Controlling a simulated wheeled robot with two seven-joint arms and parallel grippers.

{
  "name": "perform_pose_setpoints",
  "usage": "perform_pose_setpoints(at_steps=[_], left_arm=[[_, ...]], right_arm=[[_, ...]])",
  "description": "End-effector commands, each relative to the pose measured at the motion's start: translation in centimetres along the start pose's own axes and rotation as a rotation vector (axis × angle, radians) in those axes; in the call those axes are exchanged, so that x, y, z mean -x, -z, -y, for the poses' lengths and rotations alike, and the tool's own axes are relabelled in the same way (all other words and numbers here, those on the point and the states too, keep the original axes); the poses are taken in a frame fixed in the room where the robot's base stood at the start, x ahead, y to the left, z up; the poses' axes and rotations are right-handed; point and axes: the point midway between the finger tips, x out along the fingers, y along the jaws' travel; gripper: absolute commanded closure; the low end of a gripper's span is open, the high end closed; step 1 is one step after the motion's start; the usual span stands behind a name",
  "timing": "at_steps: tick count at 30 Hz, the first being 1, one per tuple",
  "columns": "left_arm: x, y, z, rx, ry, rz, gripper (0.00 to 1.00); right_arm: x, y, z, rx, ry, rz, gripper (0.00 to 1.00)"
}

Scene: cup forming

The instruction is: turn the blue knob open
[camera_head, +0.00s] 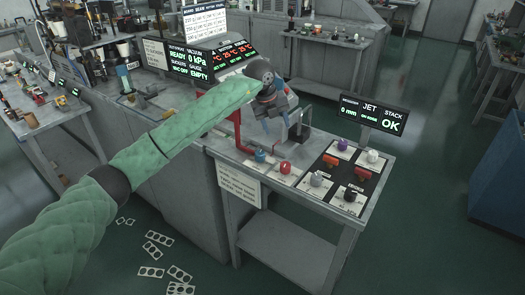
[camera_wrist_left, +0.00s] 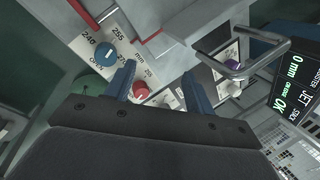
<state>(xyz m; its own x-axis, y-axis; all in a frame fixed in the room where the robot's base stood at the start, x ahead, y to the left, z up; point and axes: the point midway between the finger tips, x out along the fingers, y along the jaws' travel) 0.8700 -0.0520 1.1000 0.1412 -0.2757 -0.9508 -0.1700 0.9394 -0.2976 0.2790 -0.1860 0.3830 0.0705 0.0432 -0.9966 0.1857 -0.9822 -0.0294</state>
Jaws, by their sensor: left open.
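The blue knob (camera_head: 260,156) stands on the front left of the grey bench's control panel. In the left wrist view the blue knob (camera_wrist_left: 106,54) sits on a white dial plate with printed numbers and the word OPEN. My left gripper (camera_head: 280,124) is above and behind the knobs, pointing down, with its blue fingers apart. In the left wrist view my left gripper (camera_wrist_left: 158,78) is open and empty, and the blue knob lies just left of its left finger, apart from it. My right gripper is not in view.
A red knob (camera_head: 285,167) is right of the blue one; in the wrist view the red knob (camera_wrist_left: 140,91) shows between my fingers. Grey (camera_head: 317,179), black (camera_head: 350,195), purple (camera_head: 343,145) and white (camera_head: 373,156) knobs stand farther right. A display (camera_head: 373,115) reads OK. A red bent bar (camera_head: 238,130) stands behind.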

Motion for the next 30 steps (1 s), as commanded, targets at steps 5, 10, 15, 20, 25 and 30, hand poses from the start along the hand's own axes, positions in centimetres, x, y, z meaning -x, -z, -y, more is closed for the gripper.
perform_pose_setpoints(at_steps=[5, 10, 15, 20, 25, 30], left_arm=[[0.5, 0.9, -4.2, 0.144, -0.226, -0.031, 0.46], [1.0, 1.7, -5.8, 0.252, -0.320, -0.048, 0.46], [0.7, 1.7, -5.8, 0.292, -0.318, -0.042, 0.46], [-0.6, 1.8, -6.2, 0.292, -0.317, -0.044, 0.46], [-2.6, 2.0, -6.8, 0.291, -0.316, -0.045, 0.46], [-4.5, 2.2, -7.4, 0.290, -0.315, -0.044, 0.46]], right_arm=[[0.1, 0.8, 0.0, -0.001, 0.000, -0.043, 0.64], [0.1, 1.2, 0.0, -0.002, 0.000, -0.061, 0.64], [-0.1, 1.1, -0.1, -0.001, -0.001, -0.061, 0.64], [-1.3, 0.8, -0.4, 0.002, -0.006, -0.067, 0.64], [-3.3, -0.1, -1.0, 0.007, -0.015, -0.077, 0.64], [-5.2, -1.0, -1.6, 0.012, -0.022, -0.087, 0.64]])
